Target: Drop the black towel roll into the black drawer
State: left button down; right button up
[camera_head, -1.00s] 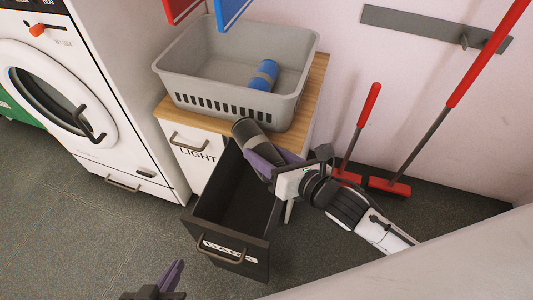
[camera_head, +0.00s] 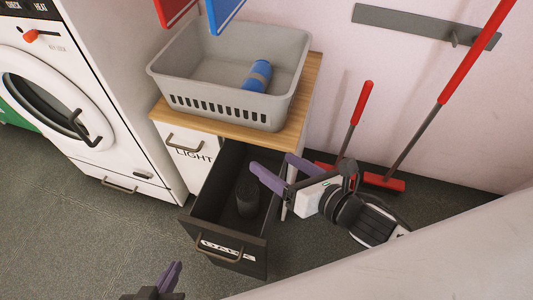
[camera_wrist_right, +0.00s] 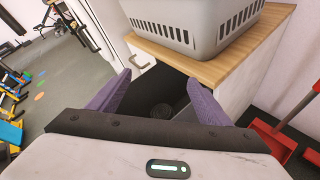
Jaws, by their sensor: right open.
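The black towel roll (camera_head: 247,198) is inside the open black drawer (camera_head: 262,262), towards its right side, and looks upright. In the right wrist view, the end of the roll (camera_wrist_right: 163,110) shows dimly in the dark drawer (camera_wrist_right: 181,83). My right gripper (camera_head: 270,170) is open and empty above the right side of the drawer, apart from the roll. Its two purple fingers also show in the right wrist view (camera_wrist_right: 162,90). My left gripper (camera_head: 172,275) shows only partly at the bottom edge; its opening cannot be judged.
A grey basket (camera_head: 190,82) holding a blue roll (camera_head: 257,75) stands on the wooden cabinet top (camera_head: 310,85). The white LIGHT drawer (camera_head: 196,165) is shut. A white washer (camera_head: 70,90) stands left. Red brushes (camera_head: 385,182) lean by the wall at right.

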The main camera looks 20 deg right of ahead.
pick_arm(q)
jog(key=shift+w+a, duration=0.1)
pick_arm(e)
jog(key=v, duration=0.3)
jog(key=shift+s+d+r, duration=0.1)
jog(key=shift+s+d, duration=0.05)
jog(key=shift+s, duration=0.15)
pick_arm(q)
jog(key=shift+r, duration=0.15)
notch_tip(320, 180, up, 6)
jog(key=p, duration=0.9)
jog(key=shift+a+r, duration=0.2)
jog(key=shift+r, duration=0.05)
pick_arm(e)
jog(key=s+f+m+g+h, duration=0.1)
jog(key=s+f+m, duration=0.3)
jog(key=m, duration=1.2)
jog(key=s+f+m+g+h, duration=0.1)
jog(key=s+f+m+g, duration=0.2)
jog(key=m, duration=1.4)
jog(key=shift+s+d+f+m+h, duration=0.15)
jog(key=shift+s+f+m+h, duration=0.3)
jog(key=shift+s, duration=0.55)
